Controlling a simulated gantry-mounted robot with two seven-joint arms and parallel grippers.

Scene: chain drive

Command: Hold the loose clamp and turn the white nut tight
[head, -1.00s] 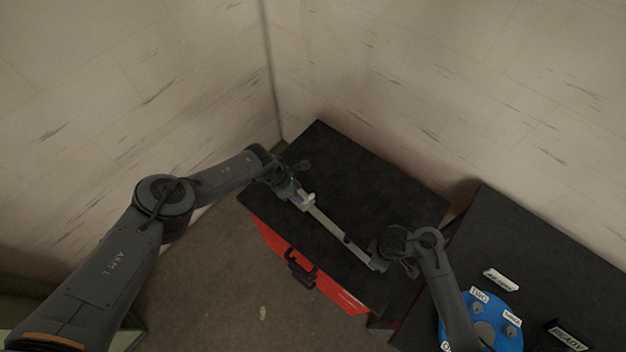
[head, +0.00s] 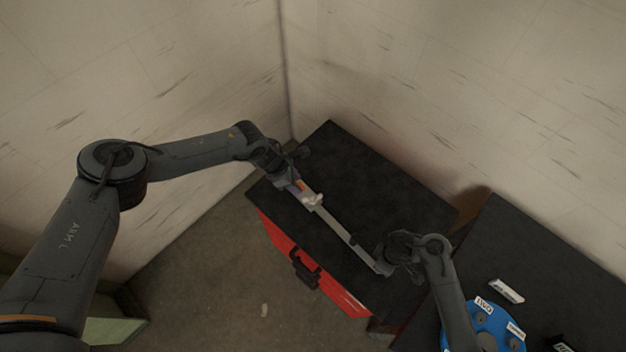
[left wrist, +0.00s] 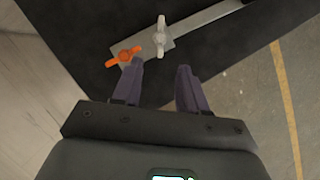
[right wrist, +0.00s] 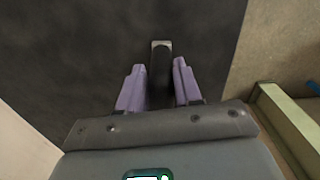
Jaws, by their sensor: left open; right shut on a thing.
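The clamp (head: 334,226) is a long pale grey bar lying over the black top of the red case. The white nut (left wrist: 161,38), winged, sits near its far left end; it also shows in the head view (head: 313,199). An orange winged nut (left wrist: 124,56) sits beside it at the bar's end. My left gripper (left wrist: 159,70) is open and empty. Its fingertips are short of the white nut, with the nut ahead of the gap; the left fingertip is close to the orange nut. My right gripper (right wrist: 159,68) is shut on a dark upright part (right wrist: 160,75) at the clamp's other end.
The red case (head: 335,290) has a black handle (head: 303,270) on its front. A black table (head: 530,255) at right holds a blue round plate (head: 490,318) with labels and a white labelled block (head: 506,291). Walls meet behind the case. Its back top is clear.

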